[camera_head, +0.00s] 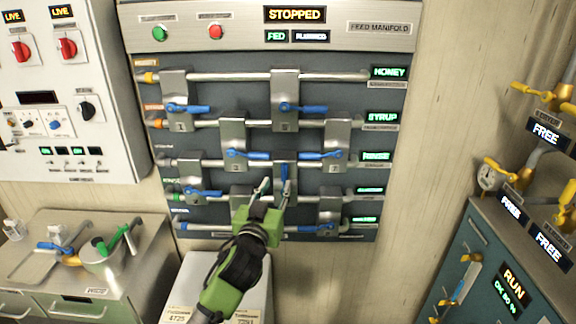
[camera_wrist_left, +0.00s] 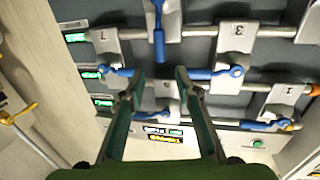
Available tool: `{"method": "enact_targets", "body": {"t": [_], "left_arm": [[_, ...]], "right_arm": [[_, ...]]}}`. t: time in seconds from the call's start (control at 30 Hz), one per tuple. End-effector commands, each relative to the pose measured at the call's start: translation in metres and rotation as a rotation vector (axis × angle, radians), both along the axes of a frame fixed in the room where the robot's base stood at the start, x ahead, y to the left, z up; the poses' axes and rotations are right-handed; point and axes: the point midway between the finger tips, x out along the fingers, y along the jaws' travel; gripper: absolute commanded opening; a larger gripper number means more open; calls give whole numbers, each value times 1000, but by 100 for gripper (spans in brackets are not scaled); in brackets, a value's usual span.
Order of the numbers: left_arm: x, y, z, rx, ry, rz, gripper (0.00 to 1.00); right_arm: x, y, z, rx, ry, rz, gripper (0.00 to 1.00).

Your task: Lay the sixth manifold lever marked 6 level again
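The blue lever (camera_head: 284,176) on the third pipe row stands upright, while the other blue levers lie roughly level. By its place this seems to be lever 6; its number cannot be read. It also shows upright in the wrist view (camera_wrist_left: 158,40), on a plate between the plates marked 7 (camera_wrist_left: 104,36) and 3 (camera_wrist_left: 237,36). My left gripper (camera_head: 273,188) is open with green fingers, close to this lever. In the wrist view the fingers (camera_wrist_left: 157,76) are apart with nothing between them, and the lever lies beyond the tips. My right gripper is not in view.
The manifold panel (camera_head: 388,125) carries pipes, metal plates and neighbouring levers (camera_head: 320,155) close around the gripper. Its display (camera_head: 295,14) reads STOPPED. A teal cabinet (camera_head: 470,270) with yellow-handled valves stands right; a side table with a pot (camera_head: 110,260) stands left.

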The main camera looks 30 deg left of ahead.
Motion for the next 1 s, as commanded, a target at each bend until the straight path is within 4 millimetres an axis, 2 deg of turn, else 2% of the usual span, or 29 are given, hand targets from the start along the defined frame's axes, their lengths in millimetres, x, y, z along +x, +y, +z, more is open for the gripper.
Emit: {"method": "enact_targets", "body": {"t": [0.2,0.5,0.7,1.0], "left_arm": [[38,14,3,1,0,0,30],[80,30,1,-1,2,0,30],[96,35,1,1,0,-1,30],[100,36,-1,0,1,-2,30]], "right_arm": [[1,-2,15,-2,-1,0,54],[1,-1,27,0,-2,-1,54],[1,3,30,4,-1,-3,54],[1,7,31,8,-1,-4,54]]}}
